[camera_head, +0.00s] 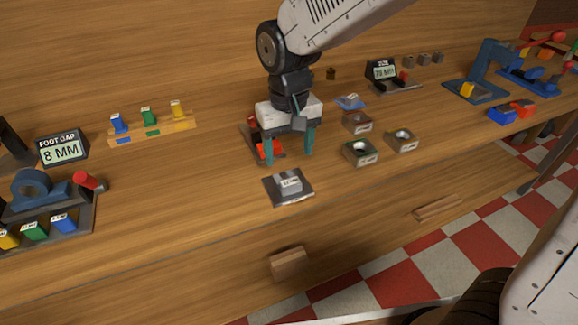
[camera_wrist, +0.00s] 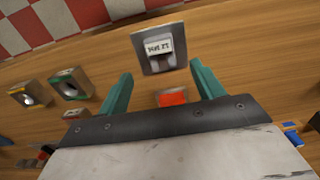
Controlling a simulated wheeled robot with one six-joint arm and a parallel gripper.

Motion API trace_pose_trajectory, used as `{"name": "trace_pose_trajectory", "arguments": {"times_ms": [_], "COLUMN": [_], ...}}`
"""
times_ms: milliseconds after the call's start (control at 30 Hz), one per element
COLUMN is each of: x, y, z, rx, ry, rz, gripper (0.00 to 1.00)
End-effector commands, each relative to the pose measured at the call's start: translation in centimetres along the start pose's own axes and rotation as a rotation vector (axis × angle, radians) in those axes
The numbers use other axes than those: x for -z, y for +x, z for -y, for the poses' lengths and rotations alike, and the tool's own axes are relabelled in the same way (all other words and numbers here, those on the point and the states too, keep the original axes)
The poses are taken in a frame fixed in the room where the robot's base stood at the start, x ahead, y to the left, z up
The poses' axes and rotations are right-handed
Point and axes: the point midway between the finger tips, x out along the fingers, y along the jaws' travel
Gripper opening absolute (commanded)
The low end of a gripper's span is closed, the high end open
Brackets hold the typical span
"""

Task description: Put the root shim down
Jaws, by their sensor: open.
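A small grey block with a white label (camera_head: 290,182), which looks like the root shim, rests on a dark square plate (camera_head: 274,198) on the bench. In the wrist view the block (camera_wrist: 158,47) sits on the plate (camera_wrist: 148,68), just beyond the fingertips. Its label is too small to read surely. My gripper (camera_head: 289,152) has its teal fingers apart, above the bench just behind the plate. In the wrist view the open gripper (camera_wrist: 161,72) holds nothing, and the block is clear of both fingers.
A red-orange piece (camera_head: 265,148) lies by the left finger. Several grey square holders (camera_head: 362,153) stand to the right. A "FOOT GAP 8 MM" display (camera_head: 62,147) and a rack of coloured tabs (camera_head: 152,129) are to the left. The bench's front edge drops to a checkered floor (camera_head: 395,283).

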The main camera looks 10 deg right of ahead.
Motion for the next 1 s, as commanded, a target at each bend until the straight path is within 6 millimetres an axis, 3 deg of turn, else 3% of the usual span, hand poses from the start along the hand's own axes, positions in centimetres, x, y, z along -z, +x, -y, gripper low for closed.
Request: {"name": "trace_pose_trajectory", "arguments": {"times_ms": [200,567,667,767,900,1000], "x": [0.0,-0.7,-2.5,-6.0,-12.0,-16.3], "y": [-2.9,-4.1,-5.5,-7.4,-9.2,-9.6], "z": [0.0,-0.9,-3.2,-6.5,-10.7,-12.6], "rx": [0.000,0.001,0.003,0.004,0.001,-0.004], "ry": [0.000,0.010,0.039,0.083,0.150,0.196], "rz": [0.000,-0.005,-0.018,-0.038,-0.066,-0.083], "gripper": [0.67,0.67,0.67,0.67,0.67,0.67]}}
